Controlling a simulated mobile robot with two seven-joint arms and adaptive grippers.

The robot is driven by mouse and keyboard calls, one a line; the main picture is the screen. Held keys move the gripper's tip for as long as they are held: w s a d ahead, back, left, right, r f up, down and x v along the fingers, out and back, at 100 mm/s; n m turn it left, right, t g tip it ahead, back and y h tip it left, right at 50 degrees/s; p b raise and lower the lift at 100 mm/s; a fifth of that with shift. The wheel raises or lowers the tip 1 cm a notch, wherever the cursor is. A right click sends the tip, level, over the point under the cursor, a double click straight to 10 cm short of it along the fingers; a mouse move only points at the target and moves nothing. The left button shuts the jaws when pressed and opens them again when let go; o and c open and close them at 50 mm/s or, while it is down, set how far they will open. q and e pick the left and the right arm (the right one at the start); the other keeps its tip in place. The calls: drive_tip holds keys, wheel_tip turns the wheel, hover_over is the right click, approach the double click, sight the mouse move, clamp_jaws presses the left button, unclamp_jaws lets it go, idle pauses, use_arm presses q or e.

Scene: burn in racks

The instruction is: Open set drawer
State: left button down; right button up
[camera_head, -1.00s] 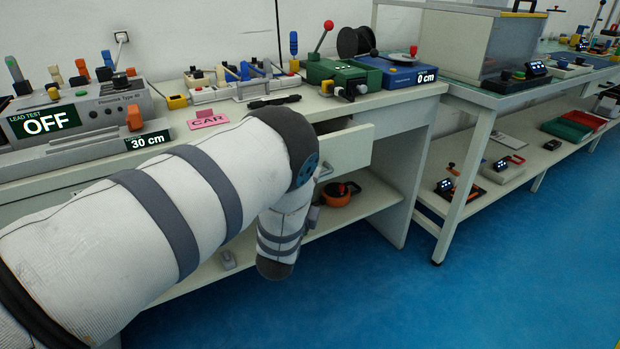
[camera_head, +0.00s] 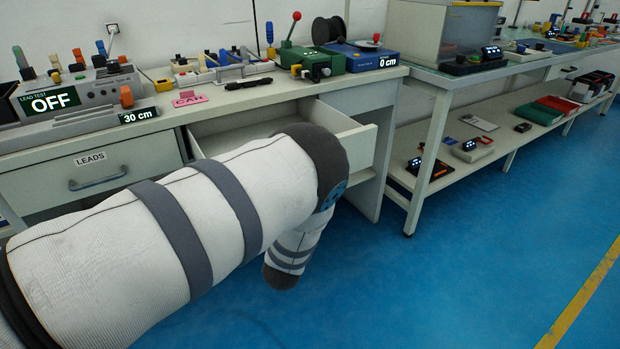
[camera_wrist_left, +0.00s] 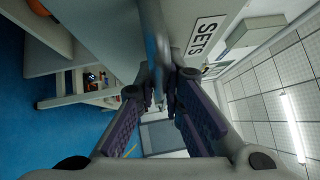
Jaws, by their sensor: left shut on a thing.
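The set drawer (camera_head: 358,145) stands pulled out from the bench in the head view, its inside showing behind my left arm. Its front carries a "SETS" label (camera_wrist_left: 206,36) in the left wrist view. A grey metal bar handle (camera_wrist_left: 157,40) runs across that front. My left gripper (camera_wrist_left: 163,88) is shut on the handle, its fingers on both sides of it. In the head view my left forearm hides the gripper, the handle and most of the drawer front. My right gripper is in neither view.
A shut "LEADS" drawer (camera_head: 97,170) sits left of the set drawer. Test devices, a pink "CAR" card (camera_head: 190,99) and a green box (camera_head: 318,63) stand on the bench top. A second table (camera_head: 436,150) stands right. Blue floor in front is clear.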

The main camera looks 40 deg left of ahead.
use_arm(q)
drive_tip(key=shift+s+d, duration=0.1)
drive_tip(key=shift+d, duration=0.1)
drive_tip(key=c, duration=1.7)
unclamp_jaws()
drive_tip(key=v, duration=1.2)
